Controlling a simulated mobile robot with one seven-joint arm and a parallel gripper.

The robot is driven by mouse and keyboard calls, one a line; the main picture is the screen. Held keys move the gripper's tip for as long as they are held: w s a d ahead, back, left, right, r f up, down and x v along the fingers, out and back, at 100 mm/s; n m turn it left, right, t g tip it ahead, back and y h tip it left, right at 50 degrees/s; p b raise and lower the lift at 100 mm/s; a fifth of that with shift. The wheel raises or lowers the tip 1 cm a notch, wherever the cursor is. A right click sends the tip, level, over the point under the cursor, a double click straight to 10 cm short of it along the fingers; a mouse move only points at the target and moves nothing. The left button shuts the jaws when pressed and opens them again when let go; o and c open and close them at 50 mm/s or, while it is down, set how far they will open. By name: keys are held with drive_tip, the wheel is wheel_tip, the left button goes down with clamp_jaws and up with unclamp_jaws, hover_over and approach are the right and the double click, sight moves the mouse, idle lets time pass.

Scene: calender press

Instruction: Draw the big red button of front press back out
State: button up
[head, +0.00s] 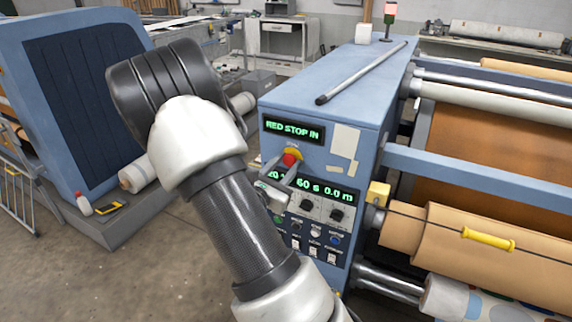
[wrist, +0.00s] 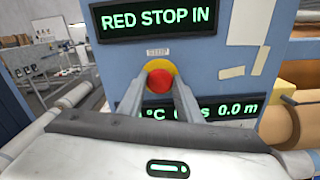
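The front press's big red button (head: 290,159) sits on a yellow round collar on the blue cabinet's front, below a display reading "RED STOP IN" (head: 293,129). In the wrist view the red button (wrist: 160,81) shows between my two fingers, with the yellow collar (wrist: 161,65) above it. My gripper (head: 280,168) is in front of the button, and its fingertips are near it. In the wrist view my gripper (wrist: 160,86) is open, one finger to each side of the button, with narrow gaps showing. I cannot tell whether the tips reach past the button's face.
A lower display (head: 325,190) and a panel of knobs and small buttons (head: 312,225) lie just below. Rollers (head: 460,240) stand at the right. A grey bar (head: 360,73) lies on the cabinet top. The floor (head: 165,255) at the left front is clear.

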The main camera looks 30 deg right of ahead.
clamp_jaws()
drive_tip(key=shift+v, duration=0.9)
drive_tip(key=o, duration=0.7)
unclamp_jaws()
drive_tip(key=shift+c, duration=0.2)
drive_tip(key=b+v, duration=0.1)
drive_tip(key=v, duration=1.6)
drive_tip(key=shift+a+b, duration=0.25)
drive_tip(key=shift+b, duration=0.1)
drive_tip(key=shift+s, duration=0.1)
